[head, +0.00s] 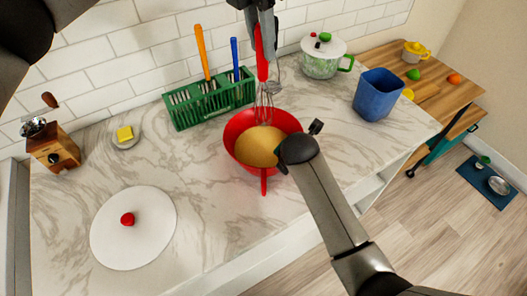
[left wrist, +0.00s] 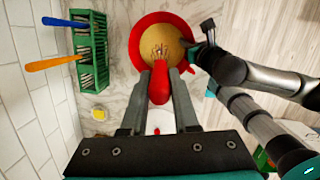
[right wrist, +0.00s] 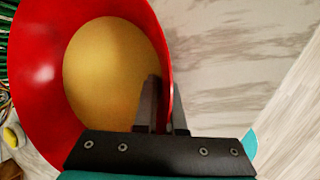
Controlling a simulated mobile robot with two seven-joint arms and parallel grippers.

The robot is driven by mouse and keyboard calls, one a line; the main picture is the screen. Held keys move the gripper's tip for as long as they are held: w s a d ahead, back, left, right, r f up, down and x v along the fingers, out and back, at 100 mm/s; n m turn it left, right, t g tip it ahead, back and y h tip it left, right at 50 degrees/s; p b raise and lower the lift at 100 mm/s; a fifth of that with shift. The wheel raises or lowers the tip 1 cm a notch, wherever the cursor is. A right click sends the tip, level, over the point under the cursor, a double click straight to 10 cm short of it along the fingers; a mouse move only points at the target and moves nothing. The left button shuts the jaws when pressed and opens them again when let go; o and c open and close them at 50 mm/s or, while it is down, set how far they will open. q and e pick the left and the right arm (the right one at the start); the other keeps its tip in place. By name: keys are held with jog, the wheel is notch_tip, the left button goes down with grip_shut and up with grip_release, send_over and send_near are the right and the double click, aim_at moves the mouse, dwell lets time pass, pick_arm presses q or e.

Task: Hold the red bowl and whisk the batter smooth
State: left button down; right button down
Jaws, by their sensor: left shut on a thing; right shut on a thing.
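The red bowl (head: 234,128) stands on the marble counter with smooth-looking yellow batter (head: 256,147) in it. My left gripper (head: 262,30) is above the bowl, shut on the red handle of the whisk (head: 262,66). The whisk hangs handle up, its wire end over the batter; the left wrist view shows the wires against the batter (left wrist: 177,47), but I cannot tell how deep they reach. My right gripper (right wrist: 165,110) is shut on the bowl's rim (right wrist: 160,50), one finger inside and one outside. In the head view my right arm hides part of the bowl's right side.
A green rack (head: 190,112) with an orange and a blue handle stands behind the bowl. A blue container (head: 378,97) and a lidded pot (head: 322,62) are to the right.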

jog(key=c, duration=0.9)
grip_release()
jog(key=v, duration=1.2)
